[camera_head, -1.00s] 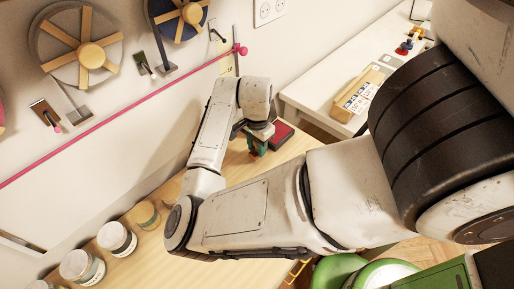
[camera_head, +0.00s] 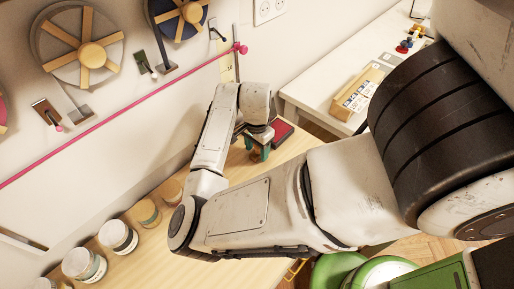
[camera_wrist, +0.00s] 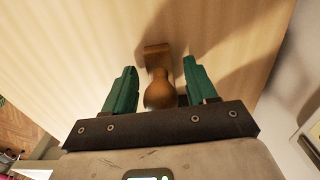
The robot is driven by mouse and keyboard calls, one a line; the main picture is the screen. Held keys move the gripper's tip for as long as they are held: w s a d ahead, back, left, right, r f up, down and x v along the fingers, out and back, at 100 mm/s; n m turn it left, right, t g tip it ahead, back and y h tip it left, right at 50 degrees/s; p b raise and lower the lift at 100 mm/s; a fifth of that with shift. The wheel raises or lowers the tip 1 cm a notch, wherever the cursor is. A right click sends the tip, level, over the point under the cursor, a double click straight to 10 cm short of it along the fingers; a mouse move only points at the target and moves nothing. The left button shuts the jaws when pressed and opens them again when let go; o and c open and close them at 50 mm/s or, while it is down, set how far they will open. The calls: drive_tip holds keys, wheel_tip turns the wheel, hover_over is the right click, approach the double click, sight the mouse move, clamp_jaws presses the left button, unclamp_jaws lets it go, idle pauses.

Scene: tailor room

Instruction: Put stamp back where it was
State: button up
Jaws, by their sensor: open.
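The stamp (camera_wrist: 159,90) is brown and wooden, with a rounded handle and a wider rectangular base. In the wrist view it is between the two green fingers of my gripper (camera_wrist: 157,88), with a gap visible on each side. The fingers are open and do not appear to touch it. In the head view my gripper (camera_head: 259,154) is low over the wooden table beside a red pad in a dark case (camera_head: 283,132). The stamp is hidden by my arm in the head view.
Several jars (camera_head: 118,237) stand along the table's wall side. A pink rail (camera_head: 125,112) runs along the wall. A white table (camera_head: 325,80) with a wooden box (camera_head: 357,92) is beyond. A green stool (camera_head: 340,272) is below. The wooden table (camera_head: 285,165) has bare surface near my gripper.

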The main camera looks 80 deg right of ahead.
drive_tip(key=shift+r, duration=0.1)
wheel_tip(320, 180, up, 12)
drive_tip(key=shift+r+b, duration=0.1)
drive_tip(key=shift+b, duration=0.55)
